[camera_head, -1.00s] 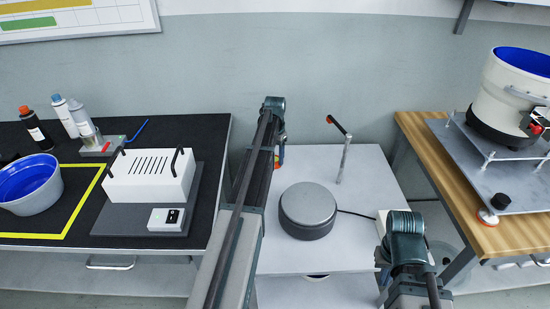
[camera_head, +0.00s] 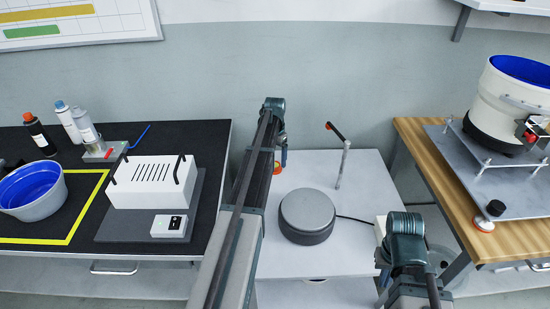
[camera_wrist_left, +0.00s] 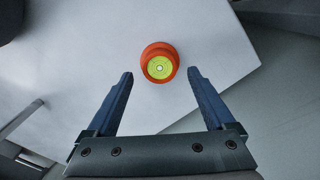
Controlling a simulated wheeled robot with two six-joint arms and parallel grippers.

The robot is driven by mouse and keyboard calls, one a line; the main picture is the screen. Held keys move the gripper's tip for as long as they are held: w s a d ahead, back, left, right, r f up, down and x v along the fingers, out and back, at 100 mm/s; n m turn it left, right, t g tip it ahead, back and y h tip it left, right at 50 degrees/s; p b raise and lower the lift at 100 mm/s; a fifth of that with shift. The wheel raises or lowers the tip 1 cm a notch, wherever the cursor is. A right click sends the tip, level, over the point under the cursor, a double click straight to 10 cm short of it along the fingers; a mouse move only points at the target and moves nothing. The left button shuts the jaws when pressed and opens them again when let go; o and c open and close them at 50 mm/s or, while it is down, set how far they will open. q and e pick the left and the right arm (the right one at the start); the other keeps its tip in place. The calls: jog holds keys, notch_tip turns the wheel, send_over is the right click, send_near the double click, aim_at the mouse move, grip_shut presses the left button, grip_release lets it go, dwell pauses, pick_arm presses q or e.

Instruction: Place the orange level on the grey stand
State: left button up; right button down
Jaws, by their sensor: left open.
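The orange level (camera_wrist_left: 160,62) is a small round body with a yellow-green bubble face. In the left wrist view it sits on a white table, just beyond my fingertips and centred between them, touching neither. My left gripper (camera_wrist_left: 165,75) is open and empty. In the head view only a bit of the level (camera_head: 284,156) shows behind my left arm, and the left fingers are mostly hidden. A round dark grey stand (camera_head: 307,209) with a flat, bare top is on the white table. My right gripper (camera_head: 405,245) is low at the right; its fingers cannot be made out.
A thin post with an orange-tipped handle (camera_head: 336,131) rises behind the stand on the white table (camera_head: 358,165). A cable runs right from the stand. A black bench (camera_head: 215,135) is left; a wooden table (camera_head: 420,150) with a white bowl feeder (camera_head: 507,100) is right.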

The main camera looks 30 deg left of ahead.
pick_arm(q)
notch_tip(320, 180, up, 10)
jog(key=p, duration=0.8)
jog(key=shift+p, duration=0.4)
jog(key=shift+f, duration=0.15)
jog(key=shift+m+y, duration=0.3)
jog(key=shift+m, duration=0.4)
jog(key=s+d, duration=0.4)
jog(key=d, duration=0.4)
jog(key=s+d, duration=0.3)
jog(key=d, duration=0.4)
jog(key=s+d, duration=0.4)
jog(key=d, duration=0.4)
jog(key=shift+s+d, duration=0.3)
jog(key=shift+s, duration=0.05)
jog(key=s+d+m, duration=0.1)
jog(key=s+d, duration=1.2)
jog(key=s, duration=0.3)
jog(key=shift+d+y, duration=0.15)
jog(key=shift+y, duration=0.15)
